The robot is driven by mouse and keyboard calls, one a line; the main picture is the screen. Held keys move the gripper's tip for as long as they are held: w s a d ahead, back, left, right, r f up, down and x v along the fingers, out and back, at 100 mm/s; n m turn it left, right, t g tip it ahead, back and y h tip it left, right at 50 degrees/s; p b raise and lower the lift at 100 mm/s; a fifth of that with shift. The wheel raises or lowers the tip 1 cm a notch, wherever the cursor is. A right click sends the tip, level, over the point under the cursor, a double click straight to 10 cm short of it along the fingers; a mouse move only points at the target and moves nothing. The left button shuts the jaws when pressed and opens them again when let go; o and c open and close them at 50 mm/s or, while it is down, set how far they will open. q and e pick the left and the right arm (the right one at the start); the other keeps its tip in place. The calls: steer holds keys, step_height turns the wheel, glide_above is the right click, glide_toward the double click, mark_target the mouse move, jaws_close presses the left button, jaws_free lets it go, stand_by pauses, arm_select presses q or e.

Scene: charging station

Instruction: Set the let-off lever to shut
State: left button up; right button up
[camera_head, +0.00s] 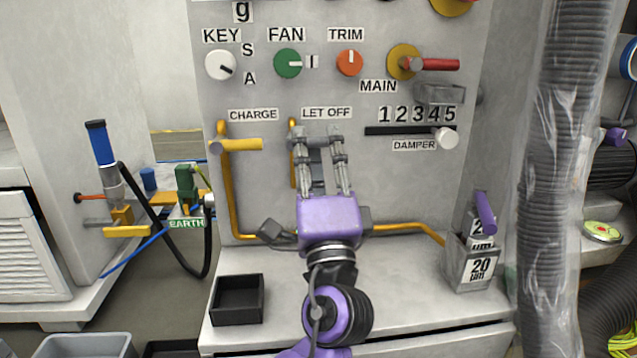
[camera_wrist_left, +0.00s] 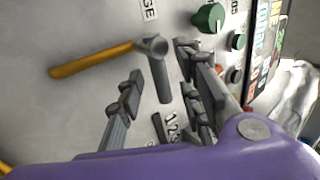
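The let-off lever has a yellow handle (camera_head: 293,165), seen in the head view under the LET OFF label (camera_head: 326,113) and partly hidden by my gripper. In the left wrist view its orange-yellow handle (camera_wrist_left: 95,60) runs left from a grey hub with a grey post, which is down along the panel. My left gripper (camera_head: 322,145) is in front of the panel just below the label. Its fingers (camera_wrist_left: 165,92) are apart, with the grey post showing between them. I cannot tell whether they touch it. My right gripper is not in view.
The charge lever (camera_head: 241,144) stands left, its yellow handle pointing right. The damper slider (camera_head: 446,138) is to the right, knobs above. Below are a ledge with a black tray (camera_head: 238,299) and a grey holder (camera_head: 471,263). A ribbed hose (camera_head: 560,180) hangs at right.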

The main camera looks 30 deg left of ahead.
arm_select(q)
steer(key=v, duration=1)
steer(key=shift+s+a, duration=0.15)
steer(key=shift+r, duration=0.1)
